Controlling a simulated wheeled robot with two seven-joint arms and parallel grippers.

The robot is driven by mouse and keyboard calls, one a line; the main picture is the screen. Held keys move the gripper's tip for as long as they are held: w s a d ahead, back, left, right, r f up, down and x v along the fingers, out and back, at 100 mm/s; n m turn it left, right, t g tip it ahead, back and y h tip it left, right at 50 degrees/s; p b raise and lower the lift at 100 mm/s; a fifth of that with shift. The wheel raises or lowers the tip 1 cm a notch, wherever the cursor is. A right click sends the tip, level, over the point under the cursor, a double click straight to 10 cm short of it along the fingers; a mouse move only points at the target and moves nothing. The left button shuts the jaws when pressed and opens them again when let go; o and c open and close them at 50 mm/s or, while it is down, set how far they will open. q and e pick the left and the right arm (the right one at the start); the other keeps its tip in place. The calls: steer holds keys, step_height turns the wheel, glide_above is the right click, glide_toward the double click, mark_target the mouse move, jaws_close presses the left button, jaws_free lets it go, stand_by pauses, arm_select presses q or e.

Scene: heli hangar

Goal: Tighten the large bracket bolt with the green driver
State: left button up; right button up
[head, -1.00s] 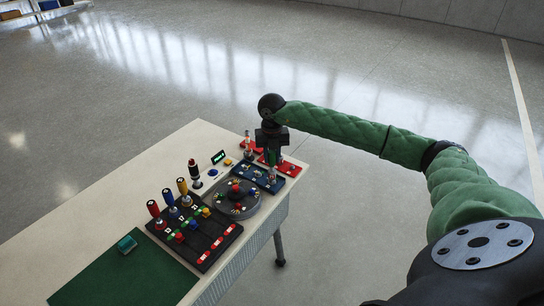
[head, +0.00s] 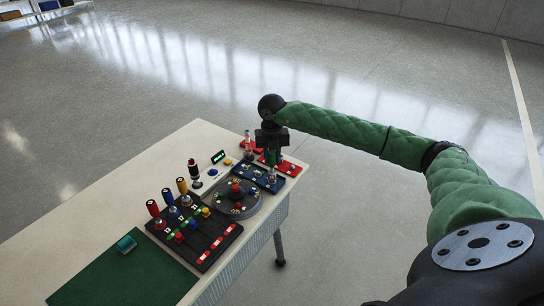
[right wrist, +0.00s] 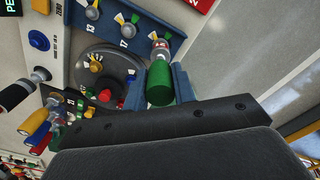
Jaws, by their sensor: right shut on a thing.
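My right gripper (head: 271,157) is shut on the green driver (head: 272,160) above the right end of the blue bracket plate (head: 251,174). In the right wrist view the green handle (right wrist: 160,86) sits between the two fingers. The driver's metal end (right wrist: 160,50) points at the end of the blue plate (right wrist: 125,10), beside marks 13 and 17. It covers the fastener there, so I cannot tell whether it is seated on the bolt. My left gripper is not in view.
A black rack (head: 207,247) holds red, blue and yellow drivers. A round grey turntable (head: 238,208) stands close to the blue plate. A black-handled tool (head: 194,172), a small green display (head: 218,157) and red plates (head: 289,169) are nearby. A green mat (head: 120,275) lies in front.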

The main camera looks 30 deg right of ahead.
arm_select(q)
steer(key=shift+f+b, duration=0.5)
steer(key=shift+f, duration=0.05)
arm_select(e)
steer(key=shift+f, duration=0.75)
